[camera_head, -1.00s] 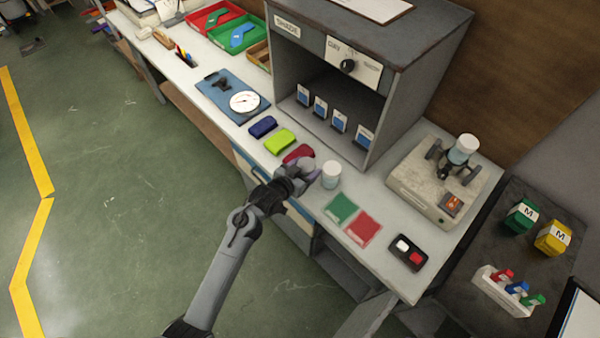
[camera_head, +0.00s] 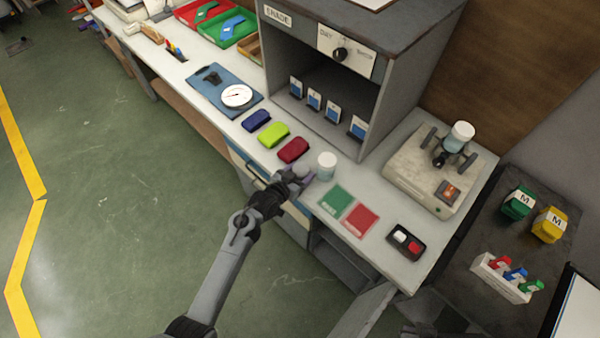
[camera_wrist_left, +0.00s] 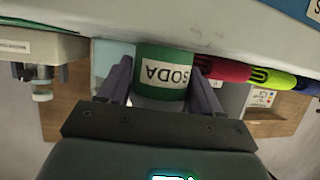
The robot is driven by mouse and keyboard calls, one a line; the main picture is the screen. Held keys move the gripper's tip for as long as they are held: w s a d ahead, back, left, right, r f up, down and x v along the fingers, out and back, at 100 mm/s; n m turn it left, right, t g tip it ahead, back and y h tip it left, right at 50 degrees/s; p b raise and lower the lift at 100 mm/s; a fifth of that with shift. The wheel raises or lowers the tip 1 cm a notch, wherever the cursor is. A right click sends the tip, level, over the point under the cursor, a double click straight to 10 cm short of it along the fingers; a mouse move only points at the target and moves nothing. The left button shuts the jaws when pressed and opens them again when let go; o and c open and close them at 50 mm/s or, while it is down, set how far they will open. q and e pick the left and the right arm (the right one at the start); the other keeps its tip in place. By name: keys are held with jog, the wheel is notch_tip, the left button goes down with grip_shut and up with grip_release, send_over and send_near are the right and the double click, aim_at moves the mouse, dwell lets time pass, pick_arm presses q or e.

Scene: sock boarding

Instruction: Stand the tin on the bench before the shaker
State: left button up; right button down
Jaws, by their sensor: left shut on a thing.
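A green tin (camera_wrist_left: 166,62) labelled SODA sits between the fingers of my left gripper (camera_wrist_left: 162,88) in the left wrist view, where the scene shows upside down. In the head view my left gripper (camera_head: 300,177) is at the bench's front edge and hides the tin; I cannot tell whether the tin touches the bench. The shaker (camera_head: 405,178) is a beige machine at the right of the bench, with a white-lidded jar (camera_head: 459,138) clamped on top. It also shows at the left of the wrist view (camera_wrist_left: 45,46). My right gripper is not in view.
A white-lidded pale jar (camera_head: 326,166) stands just right of my left gripper. Green (camera_head: 336,198) and red (camera_head: 361,219) mats and a dark button box (camera_head: 406,242) lie before the shaker. A grey cabinet (camera_head: 410,90) stands behind.

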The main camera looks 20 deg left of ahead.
pick_arm(q)
jog(key=shift+f, duration=0.15)
jog(key=o, duration=0.8)
jog(key=shift+s+a+r, duration=0.1)
jog(key=shift+s+r, duration=0.25)
jog(key=shift+s, duration=0.05)
jog(key=s+a+r+g, duration=0.1)
jog(key=s, duration=0.6)
jog(key=s+a+r+g+y+p, duration=0.1)
jog(key=s+r+g, duration=0.1)
jog(key=s, duration=0.5)
jog(key=s+a+r+g+y+p, duration=0.1)
jog(key=s+r+g, duration=0.1)
jog(key=s, duration=0.5)
jog(key=shift+s+a+r, duration=0.1)
jog(key=shift+s+a, duration=0.15)
jog(key=shift+a, duration=0.15)
jog(key=shift+o, duration=1.3)
jog(key=s+r+g+y, duration=0.1)
jog(key=s+r+g, duration=0.2)
jog(key=s, duration=0.8)
jog(key=shift+s+r+n+g, duration=0.25)
jog(key=shift+s+n+g, duration=0.15)
jog(key=shift+g, duration=0.3)
